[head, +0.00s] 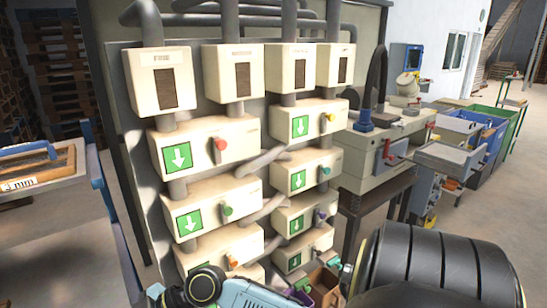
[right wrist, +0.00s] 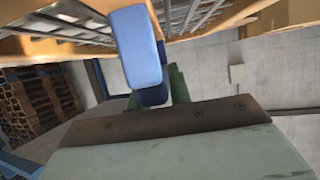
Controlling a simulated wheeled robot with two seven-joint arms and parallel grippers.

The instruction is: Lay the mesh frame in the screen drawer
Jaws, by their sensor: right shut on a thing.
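In the right wrist view a wooden frame with a metal grid (right wrist: 185,14) spans the top of the picture, cut off by the edges. My right gripper (right wrist: 145,50) shows there by its blue pads against the frame's wooden edge; it is shut on the frame. In the head view a wooden-edged frame (head: 42,172) with a label ending in "mm" lies on a grey table at the left edge; I cannot tell whether it is the same frame. Neither gripper's fingers show clearly in the head view. I cannot tell for certain which part is the screen drawer.
A cream machine with pipes, boxes and green-arrow valve panels (head: 208,150) fills the middle. A grey bench machine (head: 400,140) stands right of it. Blue and green bins (head: 490,125) are farther right. Wooden pallets (head: 50,65) are stacked behind at left. Open floor lies at right.

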